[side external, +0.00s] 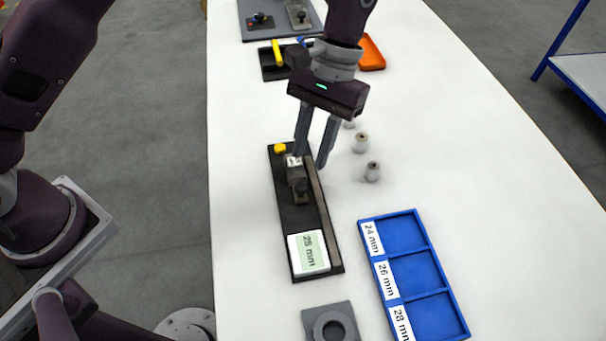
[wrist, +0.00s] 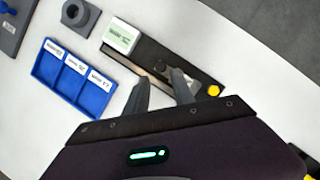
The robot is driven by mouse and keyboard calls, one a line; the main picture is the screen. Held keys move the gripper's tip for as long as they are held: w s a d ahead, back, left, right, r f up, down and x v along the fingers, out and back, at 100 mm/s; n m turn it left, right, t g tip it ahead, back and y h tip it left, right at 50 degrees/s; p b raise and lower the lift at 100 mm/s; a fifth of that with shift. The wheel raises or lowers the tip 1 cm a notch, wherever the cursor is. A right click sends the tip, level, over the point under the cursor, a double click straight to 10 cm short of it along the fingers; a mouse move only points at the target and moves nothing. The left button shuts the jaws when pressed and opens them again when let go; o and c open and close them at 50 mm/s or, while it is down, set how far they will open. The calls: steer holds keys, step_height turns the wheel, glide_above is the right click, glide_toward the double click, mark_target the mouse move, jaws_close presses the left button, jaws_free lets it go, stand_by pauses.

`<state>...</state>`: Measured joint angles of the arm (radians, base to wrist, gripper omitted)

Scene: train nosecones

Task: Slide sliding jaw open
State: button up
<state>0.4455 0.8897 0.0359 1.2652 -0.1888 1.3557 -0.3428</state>
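The black measuring fixture (side external: 283,222) lies on the white table, with a yellow knob (side external: 280,148) at its far end and a display reading "25 mm" (side external: 307,252) at its near end. A grey block with a dark knob, which looks like the sliding jaw (side external: 300,190), sits on it beside a long raised rail (side external: 321,203). My gripper (side external: 310,161) points down over the fixture's far half, close to the jaw. In the wrist view the gripper (wrist: 160,77) partly hides the fixture; contact with the jaw cannot be told.
A blue tray (side external: 415,213) with compartments labelled 24, 26 and 28 mm stands to the right. A grey ring block (side external: 330,324) is at the near end. Small grey nosecones (side external: 372,172) stand right of the gripper. A black tray (side external: 270,62) and orange tray (side external: 373,52) lie behind.

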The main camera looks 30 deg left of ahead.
mark_target(301, 186)
steer(key=x, duration=0.6)
steer(key=shift+s+f, duration=0.1)
steer(key=shift+f, duration=0.15)
steer(key=shift+c, duration=0.4)
jaws_close()
steer(key=shift+r, duration=0.1)
stand_by(0.5)
